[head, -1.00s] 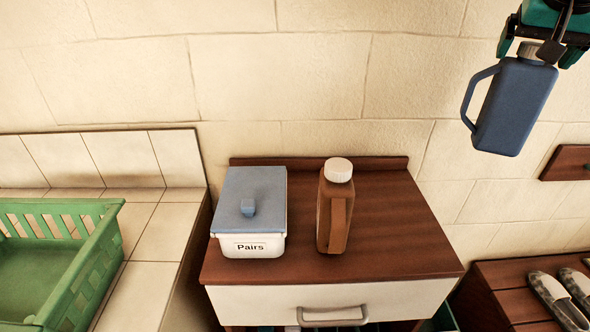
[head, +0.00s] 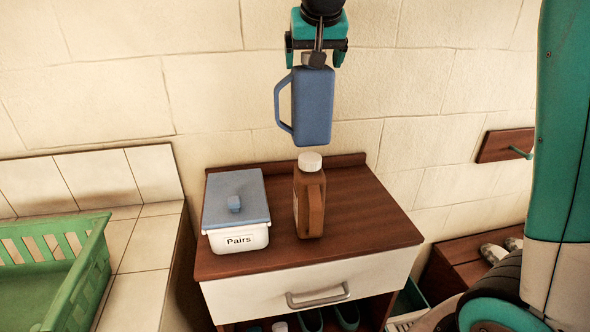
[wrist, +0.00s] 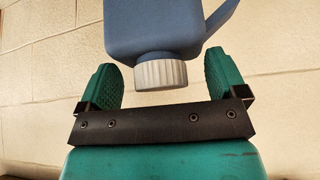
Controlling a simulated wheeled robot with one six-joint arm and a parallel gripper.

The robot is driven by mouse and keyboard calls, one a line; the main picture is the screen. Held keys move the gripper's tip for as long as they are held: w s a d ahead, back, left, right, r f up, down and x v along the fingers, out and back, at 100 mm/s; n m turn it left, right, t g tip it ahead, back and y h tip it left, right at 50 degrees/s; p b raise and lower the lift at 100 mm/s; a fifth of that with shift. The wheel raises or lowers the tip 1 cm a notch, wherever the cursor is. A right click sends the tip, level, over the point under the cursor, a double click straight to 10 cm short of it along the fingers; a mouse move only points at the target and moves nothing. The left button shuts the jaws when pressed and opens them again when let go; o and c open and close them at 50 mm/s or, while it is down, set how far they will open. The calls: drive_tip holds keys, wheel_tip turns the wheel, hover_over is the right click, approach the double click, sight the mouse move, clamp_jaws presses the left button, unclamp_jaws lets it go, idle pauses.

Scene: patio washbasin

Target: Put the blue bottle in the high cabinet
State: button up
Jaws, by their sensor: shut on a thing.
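The blue bottle (head: 312,108) has a side handle and hangs upright in the air, above and behind the brown bottle in the head view. My gripper (head: 317,60) is shut on it from above at its cap. In the wrist view the blue bottle (wrist: 153,30) shows its grey ribbed cap between the green fingers of my gripper (wrist: 160,72). Nothing in these frames shows clearly as a high cabinet.
A brown bottle (head: 310,205) and a blue-lidded "Pairs" box (head: 238,242) stand on a wooden drawer unit (head: 355,225). A green basket (head: 75,290) sits on tiles at left. A wall rack (head: 505,146) and shoe bench (head: 455,238) are at right. The unit's right top is clear.

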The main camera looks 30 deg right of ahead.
sight(311, 142)
wheel_tip(311, 142, down, 19)
drive_tip(key=shift+r+p, duration=0.15)
drive_tip(key=shift+p, duration=0.75)
drive_tip(key=shift+f, duration=0.2)
drive_tip(key=o, duration=1.6)
drive_tip(key=shift+c, duration=0.2)
